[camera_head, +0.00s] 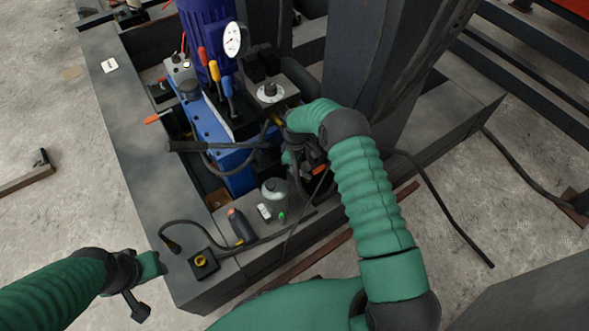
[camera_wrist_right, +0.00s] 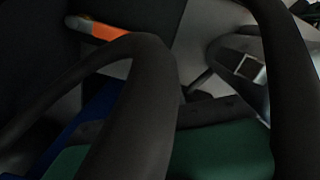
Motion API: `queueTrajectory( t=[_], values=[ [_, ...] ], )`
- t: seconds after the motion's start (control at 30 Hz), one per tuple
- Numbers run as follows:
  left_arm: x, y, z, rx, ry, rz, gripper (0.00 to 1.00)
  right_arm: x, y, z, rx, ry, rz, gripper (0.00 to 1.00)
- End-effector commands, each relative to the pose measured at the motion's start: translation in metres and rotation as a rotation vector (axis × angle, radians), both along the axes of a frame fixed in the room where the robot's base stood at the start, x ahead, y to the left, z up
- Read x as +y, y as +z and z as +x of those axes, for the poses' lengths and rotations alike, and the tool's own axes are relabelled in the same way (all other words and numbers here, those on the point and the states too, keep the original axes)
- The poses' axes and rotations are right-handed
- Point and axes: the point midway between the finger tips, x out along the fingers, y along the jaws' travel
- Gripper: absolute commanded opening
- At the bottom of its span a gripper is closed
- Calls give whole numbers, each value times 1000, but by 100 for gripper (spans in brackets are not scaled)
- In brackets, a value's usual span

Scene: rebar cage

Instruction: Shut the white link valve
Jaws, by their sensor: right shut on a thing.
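No part is plainly marked as the white link valve. A light grey block with a dark knob (camera_head: 269,91) on the blue machine is one pale fitting in the head view. My right gripper (camera_head: 304,166) reaches down just below that block, among dark hoses. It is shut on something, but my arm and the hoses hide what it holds. An orange-ended handle (camera_wrist_right: 100,31) shows in the right wrist view, with dark curved shapes close to the lens. My left gripper (camera_head: 136,292) is at the lower left, clear of the machine. Its jaw opening cannot be made out.
The blue machine (camera_head: 204,122) has a white gauge (camera_head: 232,39) and coloured levers. A grey bottle (camera_head: 274,191), a dark bottle (camera_head: 241,224) and a black box with a yellow ring (camera_head: 203,263) stand on the steel frame (camera_head: 139,152). A dark column rises behind my right arm.

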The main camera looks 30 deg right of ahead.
Motion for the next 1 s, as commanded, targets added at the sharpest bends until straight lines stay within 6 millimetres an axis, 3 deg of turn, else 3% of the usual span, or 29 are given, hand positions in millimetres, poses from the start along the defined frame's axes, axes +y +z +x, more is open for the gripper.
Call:
queueTrajectory(
  t=[0.5, 1.0],
  values=[
    [0, 2, 0, 0, 0, 0, 36, -19, 1, 12, -8, -416, -1, 0],
    [0, 2, 0, 0, 0, 0, 36, -25, 2, 13, -8, -551, 0, 0]
  ],
)
